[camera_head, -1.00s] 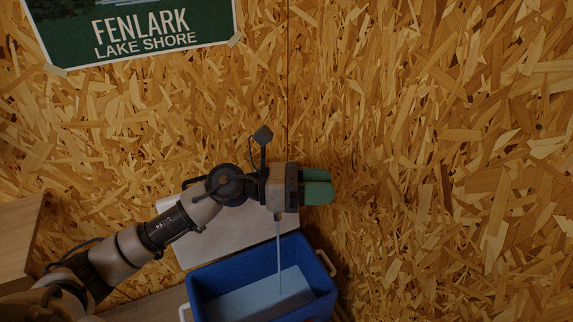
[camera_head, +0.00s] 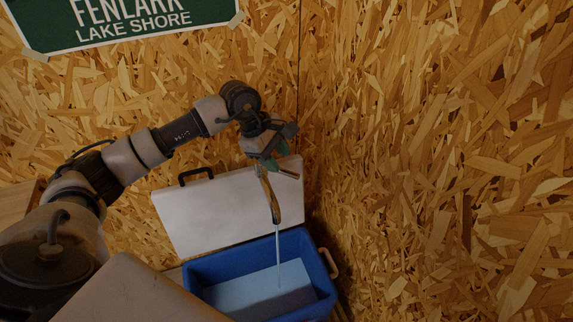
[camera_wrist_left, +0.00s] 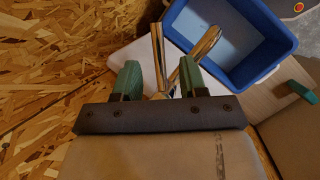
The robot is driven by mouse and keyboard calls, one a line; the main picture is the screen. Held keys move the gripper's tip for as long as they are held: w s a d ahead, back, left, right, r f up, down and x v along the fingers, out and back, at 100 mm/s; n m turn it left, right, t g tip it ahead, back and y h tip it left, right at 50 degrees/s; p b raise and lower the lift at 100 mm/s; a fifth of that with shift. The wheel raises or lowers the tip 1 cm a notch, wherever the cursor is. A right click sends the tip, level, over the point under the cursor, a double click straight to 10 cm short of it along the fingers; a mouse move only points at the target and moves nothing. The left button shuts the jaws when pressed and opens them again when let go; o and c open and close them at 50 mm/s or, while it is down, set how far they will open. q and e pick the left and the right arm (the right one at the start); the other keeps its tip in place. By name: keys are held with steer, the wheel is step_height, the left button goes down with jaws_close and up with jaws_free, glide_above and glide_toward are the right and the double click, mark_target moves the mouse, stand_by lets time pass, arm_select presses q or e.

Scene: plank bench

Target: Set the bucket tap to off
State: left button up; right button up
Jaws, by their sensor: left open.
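The metal tap (camera_head: 270,197) hangs over the blue bucket (camera_head: 327,286). A thin stream of water (camera_head: 278,250) runs from its spout into the bucket. My left gripper (camera_head: 279,166), with green fingers, is at the top of the tap and partly hides it. In the left wrist view the gripper (camera_wrist_left: 159,76) is open. One shiny metal bar of the tap (camera_wrist_left: 158,48) stands between its fingers, with clear gaps on both sides. A second bar (camera_wrist_left: 206,42) slants toward the bucket (camera_wrist_left: 274,27). I cannot tell whether a finger touches the tap.
A white lid (camera_head: 225,208) with a dark handle stands behind the bucket. A chipboard wall (camera_head: 430,160) is close behind and to the right. A green sign (camera_head: 130,22) hangs at upper left. A small green object (camera_wrist_left: 302,92) lies at the wrist view's right edge.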

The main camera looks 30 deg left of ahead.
mark_target(287, 171)
arm_select(q)
steer(key=p+x, duration=0.1)
steer(key=x, duration=0.4)
steer(key=shift+w+f, duration=0.1)
steer(key=shift+w, duration=0.05)
steer(key=c, duration=0.4)
jaws_close()
arm_select(e)
steer(key=shift+w+r, duration=0.8)
steer(key=shift+w, duration=0.2)
